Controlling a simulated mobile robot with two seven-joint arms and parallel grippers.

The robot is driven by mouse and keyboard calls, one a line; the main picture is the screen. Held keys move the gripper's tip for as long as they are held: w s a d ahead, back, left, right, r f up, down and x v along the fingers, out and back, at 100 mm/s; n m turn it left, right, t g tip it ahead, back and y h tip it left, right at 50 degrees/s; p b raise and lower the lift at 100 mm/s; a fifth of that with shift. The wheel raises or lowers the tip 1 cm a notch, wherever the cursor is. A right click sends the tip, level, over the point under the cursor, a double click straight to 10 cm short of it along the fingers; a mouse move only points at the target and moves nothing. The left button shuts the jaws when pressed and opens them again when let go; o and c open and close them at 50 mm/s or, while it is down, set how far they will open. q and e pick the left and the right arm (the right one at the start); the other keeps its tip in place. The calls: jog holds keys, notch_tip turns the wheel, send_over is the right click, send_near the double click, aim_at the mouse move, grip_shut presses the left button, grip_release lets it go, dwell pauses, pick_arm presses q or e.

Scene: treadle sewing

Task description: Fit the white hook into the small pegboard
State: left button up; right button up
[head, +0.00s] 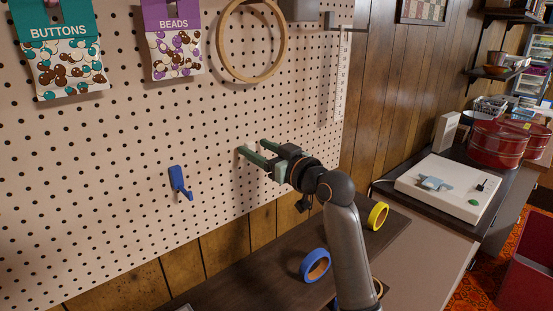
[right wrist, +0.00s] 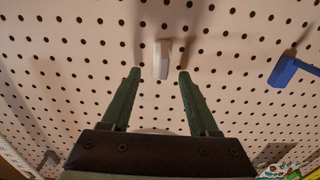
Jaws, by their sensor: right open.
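The white hook (right wrist: 162,60) shows in the right wrist view against the face of the perforated pegboard (right wrist: 235,110). I cannot tell whether its pegs sit in the holes. My right gripper (right wrist: 158,80) is open, with its two green fingers on either side of the white hook's line and no visible contact. In the head view the right gripper (head: 254,148) reaches the pegboard (head: 130,130) from the right, and I cannot make out the white hook there. My left gripper is not in view.
A blue hook (head: 180,183) hangs on the board left of the gripper. Button (head: 62,60) and bead (head: 175,45) packets and a wooden hoop (head: 252,78) hang above. Blue (head: 315,265) and yellow (head: 377,216) tape rolls stand on the dark shelf below.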

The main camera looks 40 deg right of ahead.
jog(key=s+b, duration=0.1)
jog(key=s, duration=1)
jog(key=shift+s+d, duration=0.2)
jog(key=shift+d, duration=0.25)
jog(key=s+a+f+g, duration=0.2)
jog(key=a+f+g, duration=0.1)
jog(key=f, duration=0.5)
jog(key=s+a+f+g, duration=0.2)
jog(key=f, duration=0.6)
jog(key=s+a+f+g, duration=0.2)
jog(key=a+f+g, duration=0.1)
jog(key=f, duration=0.5)
jog(key=s+a+f+n+g+h, duration=0.1)
jog(key=s+a+f+g, duration=0.2)
jog(key=s+f, duration=0.45)
jog(key=s+a+f+g, duration=0.35)
jog(key=s+f, duration=0.25)
jog(key=s, duration=0.3)
jog(key=w+a+f+t+y+p, duration=0.2)
jog(key=w+a+f+t+p, duration=0.1)
jog(key=w+f+t, duration=0.2)
jog(key=shift+a+f+t, duration=0.35)
jog(key=shift+f+t, duration=0.1)
jog(key=shift+f, duration=0.5)
